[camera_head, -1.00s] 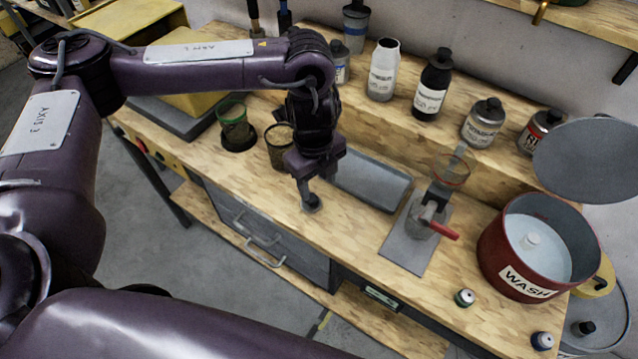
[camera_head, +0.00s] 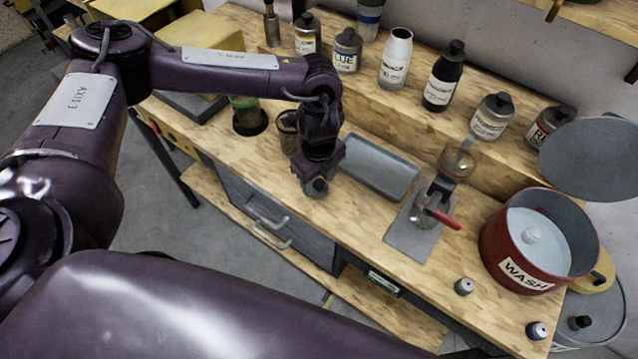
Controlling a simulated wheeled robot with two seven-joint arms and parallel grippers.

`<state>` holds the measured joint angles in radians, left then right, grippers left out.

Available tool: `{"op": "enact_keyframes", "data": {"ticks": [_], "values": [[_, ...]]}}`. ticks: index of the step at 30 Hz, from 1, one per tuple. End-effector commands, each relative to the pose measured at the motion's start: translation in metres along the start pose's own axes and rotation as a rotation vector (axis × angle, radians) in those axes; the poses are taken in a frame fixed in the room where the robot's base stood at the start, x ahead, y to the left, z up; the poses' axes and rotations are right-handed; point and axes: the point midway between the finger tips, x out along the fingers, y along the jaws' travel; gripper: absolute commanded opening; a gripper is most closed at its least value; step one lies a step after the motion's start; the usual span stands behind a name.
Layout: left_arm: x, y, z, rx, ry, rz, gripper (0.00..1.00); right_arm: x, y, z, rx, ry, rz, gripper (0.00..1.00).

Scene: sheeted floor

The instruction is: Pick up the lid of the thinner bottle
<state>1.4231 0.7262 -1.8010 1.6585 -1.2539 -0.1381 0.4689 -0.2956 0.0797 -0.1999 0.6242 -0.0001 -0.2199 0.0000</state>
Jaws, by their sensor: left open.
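My left gripper (camera_head: 316,186) hangs over the bench beside the grey tray, jaws open, with nothing seen between them. Several bottles stand along the raised back shelf. A pale bottle (camera_head: 396,58) has a white top without a dark cap; its label is too small to read. A grey bottle (camera_head: 492,116) with a dark cap has a label I cannot read surely, so I cannot tell which is the thinner. My right gripper is out of view.
A red WASH pot (camera_head: 500,251) stands at the right, with a round grey disc behind it. A clamp-like device with a red handle (camera_head: 443,219) is on a grey plate. The grey tray (camera_head: 380,168) lies near my gripper. Bare wood lies in front.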

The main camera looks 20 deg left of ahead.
Motion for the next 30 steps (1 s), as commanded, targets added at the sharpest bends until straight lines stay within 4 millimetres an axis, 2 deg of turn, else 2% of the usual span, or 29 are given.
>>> {"op": "enact_keyframes", "data": {"ticks": [2, 13, 23, 26, 30], "values": [[0.000, 0.000, 0.000, 0.000, 0.000, 0.000, 0.52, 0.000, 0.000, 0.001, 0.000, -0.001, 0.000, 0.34], [0.000, 0.000, 0.000, 0.000, 0.000, -0.001, 0.04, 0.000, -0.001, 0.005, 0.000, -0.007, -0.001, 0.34], [-0.004, -0.001, 0.000, -0.001, 0.001, -0.002, 0.04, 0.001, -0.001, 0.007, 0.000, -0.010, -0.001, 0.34], [-0.011, -0.001, 0.000, -0.001, 0.001, -0.002, 0.04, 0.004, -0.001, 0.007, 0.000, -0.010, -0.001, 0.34], [-0.031, -0.001, 0.000, 0.000, 0.000, -0.005, 0.04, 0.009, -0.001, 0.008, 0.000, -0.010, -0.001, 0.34]]}}
